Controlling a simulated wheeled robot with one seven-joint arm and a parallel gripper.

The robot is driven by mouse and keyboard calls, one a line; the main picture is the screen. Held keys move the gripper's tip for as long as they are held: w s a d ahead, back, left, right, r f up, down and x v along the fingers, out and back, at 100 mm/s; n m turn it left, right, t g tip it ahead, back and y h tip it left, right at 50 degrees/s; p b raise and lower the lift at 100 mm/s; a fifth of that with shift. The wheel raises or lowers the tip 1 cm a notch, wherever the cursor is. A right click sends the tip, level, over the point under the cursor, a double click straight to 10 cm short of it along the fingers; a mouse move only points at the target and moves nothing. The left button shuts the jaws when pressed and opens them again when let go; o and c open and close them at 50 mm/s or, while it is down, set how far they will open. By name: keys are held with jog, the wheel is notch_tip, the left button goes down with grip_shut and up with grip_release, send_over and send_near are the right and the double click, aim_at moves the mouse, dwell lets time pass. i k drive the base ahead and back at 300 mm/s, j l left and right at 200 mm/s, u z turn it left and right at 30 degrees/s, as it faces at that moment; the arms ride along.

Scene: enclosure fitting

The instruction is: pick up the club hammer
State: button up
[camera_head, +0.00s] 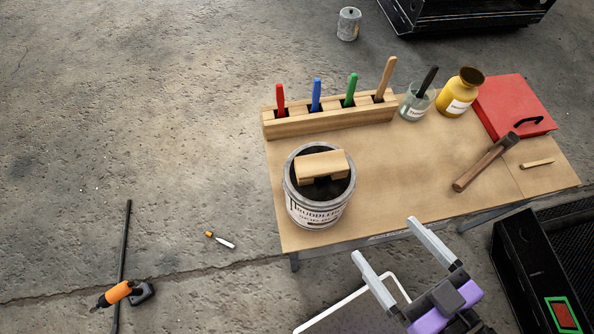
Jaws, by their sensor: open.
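A hammer with a brown wooden handle and a small dark head, which looks like the club hammer (484,164), lies aslant on the right part of the wooden table. Its head points up and right, towards the red case, and its handle end points down and left. My gripper (386,241) has two grey fingers on a purple body. It is open, the fingers wide apart with nothing between them. It is at the table's front edge, below and left of the hammer and apart from it.
The table (400,190) also bears a bucket (318,211) with a wooden block, a wooden rack (330,122) of coloured handles, a glass jar (415,104), a yellow bottle (457,97), a red case (512,100) and a small wooden stick (537,163). The table's middle is clear.

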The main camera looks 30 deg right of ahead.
aim_at(510, 139)
jog(key=z, duration=1.5)
jog(key=i+j+u, duration=0.15)
jog(key=i+j, duration=0.1)
jog(key=j, duration=0.05)
